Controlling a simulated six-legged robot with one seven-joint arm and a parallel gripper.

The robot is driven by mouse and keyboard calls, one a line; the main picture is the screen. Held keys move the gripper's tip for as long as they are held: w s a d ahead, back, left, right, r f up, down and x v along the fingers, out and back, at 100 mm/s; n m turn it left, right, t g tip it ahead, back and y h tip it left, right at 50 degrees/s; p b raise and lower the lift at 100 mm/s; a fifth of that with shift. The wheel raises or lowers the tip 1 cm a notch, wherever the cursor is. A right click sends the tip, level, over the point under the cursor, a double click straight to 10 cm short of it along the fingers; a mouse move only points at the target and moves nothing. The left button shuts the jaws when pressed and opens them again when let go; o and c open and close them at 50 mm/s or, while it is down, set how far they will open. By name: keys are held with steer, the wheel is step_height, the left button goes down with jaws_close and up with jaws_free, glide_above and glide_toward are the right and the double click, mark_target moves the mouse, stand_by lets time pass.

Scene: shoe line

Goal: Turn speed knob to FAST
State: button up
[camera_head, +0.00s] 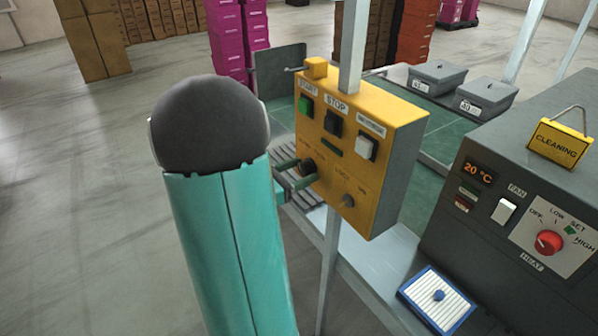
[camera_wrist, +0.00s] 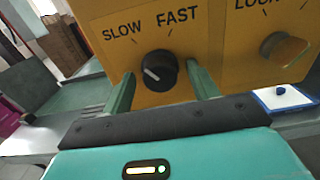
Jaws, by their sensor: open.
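The black speed knob (camera_wrist: 165,62) is on the front of the yellow control box (camera_wrist: 110,30). The SLOW and FAST labels are above it, and its white pointer line slants up to the left, on the SLOW side. In the head view the knob (camera_head: 307,167) is partly hidden by my gripper. My gripper (camera_wrist: 160,72) is open, with one green finger on each side of the knob. Gaps show between the fingers and the knob in the wrist view. My gripper (camera_head: 301,174) also shows in the head view, at the box's lower left.
The box carries a green button (camera_head: 306,106), a STOP button (camera_head: 333,124), a white switch (camera_head: 366,147) and a lock knob (camera_head: 348,201) right of the speed knob. A grey heater unit (camera_head: 480,240) stands right, and a blue-framed tray (camera_head: 440,298) lies below.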

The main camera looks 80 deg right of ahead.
steer(key=c, duration=1)
steer(key=shift+m, duration=0.3)
steer(key=m, duration=0.9)
steer(key=shift+m, duration=2.2)
